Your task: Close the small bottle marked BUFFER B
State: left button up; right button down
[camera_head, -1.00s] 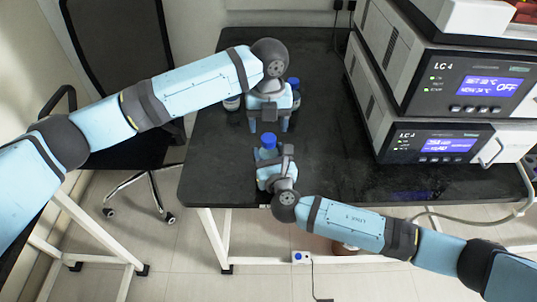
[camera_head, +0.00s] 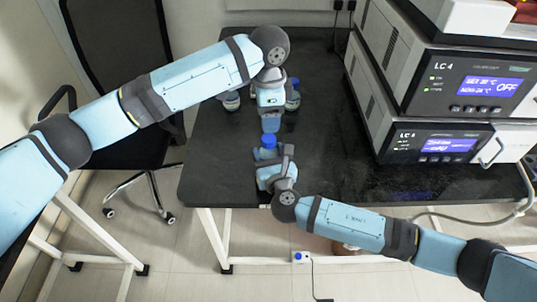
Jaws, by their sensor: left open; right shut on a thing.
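My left gripper (camera_head: 269,122) points down over the black bench, just beyond the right gripper. It is open, with its jaws seen nearly edge-on, and I see nothing held in it. My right gripper (camera_head: 266,160) is at the front of the bench, shut on a small bottle whose body it mostly hides. A blue cap (camera_head: 269,140) shows at the top of that bottle; I cannot tell whether it is seated or loose. No label is readable, so BUFFER B cannot be confirmed.

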aim_at(269, 138)
pick_arm(q)
jog(key=n, duration=0.4)
jog(key=shift+r, duration=0.25)
jog(key=n, duration=0.3)
jog(key=shift+r+n, duration=0.25)
jog(key=shift+n, duration=0.05)
jog(key=shift+f, duration=4.05)
jog(key=c, duration=0.9)
jog(key=shift+c, duration=0.2)
jog(key=o, duration=1.1)
